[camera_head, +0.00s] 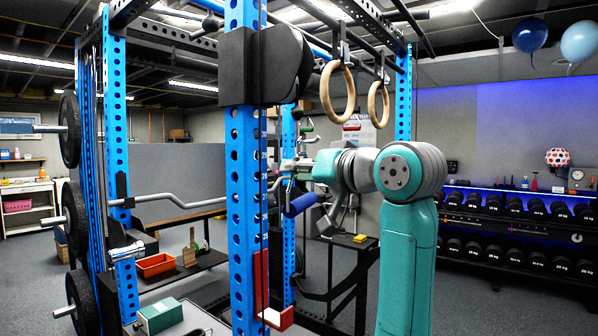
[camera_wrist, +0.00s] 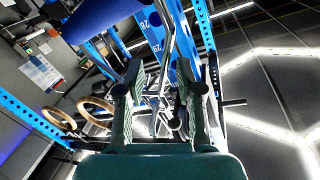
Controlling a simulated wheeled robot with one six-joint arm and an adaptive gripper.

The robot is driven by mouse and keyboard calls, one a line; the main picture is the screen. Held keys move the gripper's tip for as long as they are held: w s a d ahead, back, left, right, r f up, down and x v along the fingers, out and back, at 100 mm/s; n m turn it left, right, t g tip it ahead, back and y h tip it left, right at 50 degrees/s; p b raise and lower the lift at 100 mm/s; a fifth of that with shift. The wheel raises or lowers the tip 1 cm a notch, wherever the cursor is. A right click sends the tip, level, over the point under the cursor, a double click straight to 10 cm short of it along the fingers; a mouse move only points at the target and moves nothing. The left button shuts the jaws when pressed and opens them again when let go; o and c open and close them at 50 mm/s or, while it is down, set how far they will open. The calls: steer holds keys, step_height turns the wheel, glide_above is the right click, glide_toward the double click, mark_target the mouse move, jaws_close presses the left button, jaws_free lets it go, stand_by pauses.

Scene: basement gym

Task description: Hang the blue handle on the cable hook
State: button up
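The blue handle (camera_head: 302,204) hangs tilted in the air behind the front rack post in the head view. In the wrist view its blue grip (camera_wrist: 97,16) fills the upper left, close to the camera and outside the left finger. In the wrist view my gripper (camera_wrist: 159,88) shows two fingers apart with a visible gap. Thin silver metal shows in that gap; I cannot tell whether it touches a finger. Metal fittings (camera_head: 297,166) sit above the handle; I cannot make out the cable hook for certain.
The blue front rack post (camera_head: 247,190) stands left of my arm and hides part of the area. A bent barbell (camera_head: 175,201) crosses the rack at the left. Wooden rings (camera_head: 337,93) hang above. A dumbbell rack (camera_head: 515,235) stands at the right, with open floor before it.

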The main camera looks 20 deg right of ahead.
steer(key=f+v, duration=0.1)
steer(key=v, duration=1.1)
steer(key=w+f+m+t+h, duration=0.1)
steer(key=w+f+m, duration=0.15)
steer(key=f, duration=0.95)
steer(key=w+f+m+h, duration=0.1)
steer(key=w+f, duration=0.2)
steer(key=f, duration=0.8)
steer(key=s+a+f+m+h, duration=0.1)
steer(key=s+f, duration=0.3)
steer(key=f, duration=0.7)
steer(key=s+f+m+h, duration=0.1)
steer(key=s+f, duration=0.2)
steer(key=f, duration=0.8)
steer(key=s+a+f+n+g+h, duration=0.1)
steer(key=s+f+h, duration=0.2)
steer(key=s+f, duration=1.3)
steer(key=s+a+r+n+g, duration=0.1)
steer(key=s+n, duration=0.3)
steer(key=s, duration=2.2)
steer(key=shift+a+r+n, duration=0.35)
steer(key=shift+r, duration=0.2)
